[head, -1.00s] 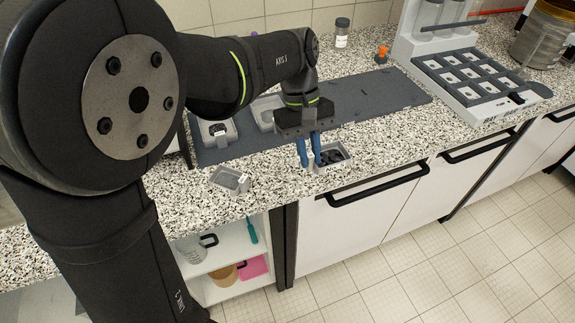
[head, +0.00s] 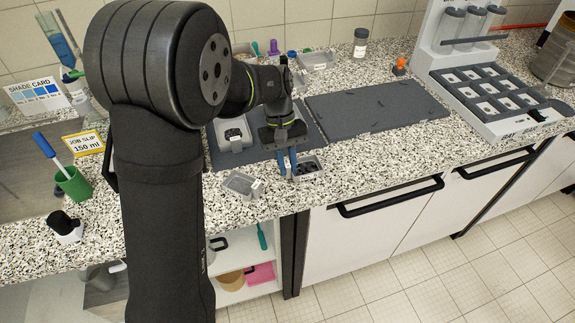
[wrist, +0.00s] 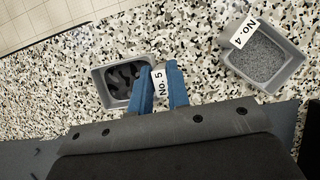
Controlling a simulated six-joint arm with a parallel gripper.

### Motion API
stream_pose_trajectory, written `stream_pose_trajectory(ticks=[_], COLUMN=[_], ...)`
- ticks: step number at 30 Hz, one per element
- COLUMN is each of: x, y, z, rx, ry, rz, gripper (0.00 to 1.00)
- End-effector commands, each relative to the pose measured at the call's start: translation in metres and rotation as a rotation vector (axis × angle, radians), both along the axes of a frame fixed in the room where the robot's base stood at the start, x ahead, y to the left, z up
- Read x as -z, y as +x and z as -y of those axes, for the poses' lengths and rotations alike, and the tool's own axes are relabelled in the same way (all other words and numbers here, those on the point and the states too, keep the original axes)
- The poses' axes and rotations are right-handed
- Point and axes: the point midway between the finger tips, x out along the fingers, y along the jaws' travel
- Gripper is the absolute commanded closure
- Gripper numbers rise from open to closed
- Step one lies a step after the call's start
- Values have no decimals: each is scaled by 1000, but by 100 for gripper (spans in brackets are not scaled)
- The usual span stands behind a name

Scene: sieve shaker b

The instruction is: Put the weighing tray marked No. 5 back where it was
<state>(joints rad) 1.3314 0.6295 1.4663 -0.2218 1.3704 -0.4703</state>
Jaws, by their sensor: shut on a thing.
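The No. 5 weighing tray (wrist: 116,92) is a small grey tray with dark pieces in it. Its white No. 5 label (wrist: 159,84) sits between the blue fingers of my gripper (wrist: 164,90), which is shut on that side of the tray. In the head view the tray (head: 312,170) is just right of my gripper (head: 287,164), near the counter's front edge. It looks level; I cannot tell whether it touches the counter. The similar No. 4 tray (wrist: 258,66), holding grey grains, stands apart from it; in the head view the No. 4 tray (head: 240,184) is to the left.
A dark mat (head: 375,105) lies bare behind and right of my gripper. Another grey tray (head: 234,146) with dark contents stands behind, left of my gripper. A rack (head: 462,92) with several compartments is at the right. The speckled counter right of the No. 5 tray is clear.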

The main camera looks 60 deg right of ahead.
Motion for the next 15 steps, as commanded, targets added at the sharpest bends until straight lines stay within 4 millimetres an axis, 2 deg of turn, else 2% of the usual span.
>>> stream_pose_trajectory(ticks=[3, 13, 14, 15], x=[11, 14, 14, 13], y=[0, 0, 0, 0], z=[0, 0, 0, 0], rx=[0, 0, 0, 0], ry=[0, 0, 0, 0], rz=[0, 0, 0, 0], gripper=[100, 100, 80, 72])
